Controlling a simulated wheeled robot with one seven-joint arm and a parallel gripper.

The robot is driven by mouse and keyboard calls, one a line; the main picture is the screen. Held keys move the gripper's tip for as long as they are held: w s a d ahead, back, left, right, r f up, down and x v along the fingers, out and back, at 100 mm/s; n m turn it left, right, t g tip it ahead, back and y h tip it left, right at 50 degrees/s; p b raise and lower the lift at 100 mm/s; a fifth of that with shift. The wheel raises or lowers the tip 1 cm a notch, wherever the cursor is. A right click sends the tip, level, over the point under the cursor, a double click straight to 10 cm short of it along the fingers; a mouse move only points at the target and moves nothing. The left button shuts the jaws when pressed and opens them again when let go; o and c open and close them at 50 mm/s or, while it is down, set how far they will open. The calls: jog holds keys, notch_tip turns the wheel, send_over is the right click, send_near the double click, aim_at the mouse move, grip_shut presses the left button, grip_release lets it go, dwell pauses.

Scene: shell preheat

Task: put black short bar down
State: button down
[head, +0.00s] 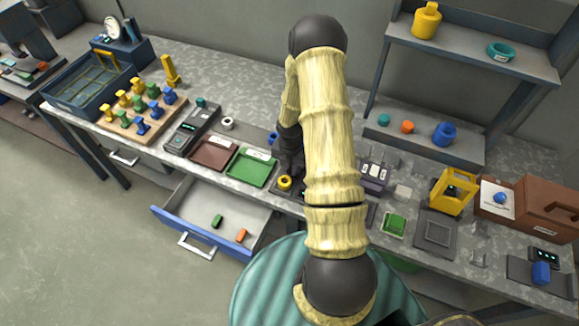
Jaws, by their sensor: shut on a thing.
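My gripper (292,172) points down over the middle of the bench, behind and left of my pale yellow arm. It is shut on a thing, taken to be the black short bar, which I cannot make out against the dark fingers. A yellow ring (285,183) sits on a dark pad just below the gripper. An open blue-fronted drawer (185,205) under the bench holds a green short bar (217,221) and an orange short bar (241,235), apart from each other.
A brown tray (196,163) and a green tray (240,178) lie left of my gripper. A wooden peg board (122,127) stands farther left. A yellow frame (452,192) and brown box (528,207) are at the right. A shelf (430,138) rises behind.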

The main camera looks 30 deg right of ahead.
aim_at(290, 170)
jog(key=shift+f, duration=0.1)
jog(key=c, duration=1.3)
grip_release()
notch_tip(290, 170, up, 12)
jog(key=b, duration=0.1)
jog(key=shift+a+r, duration=0.1)
jog(key=shift+r, duration=0.1)
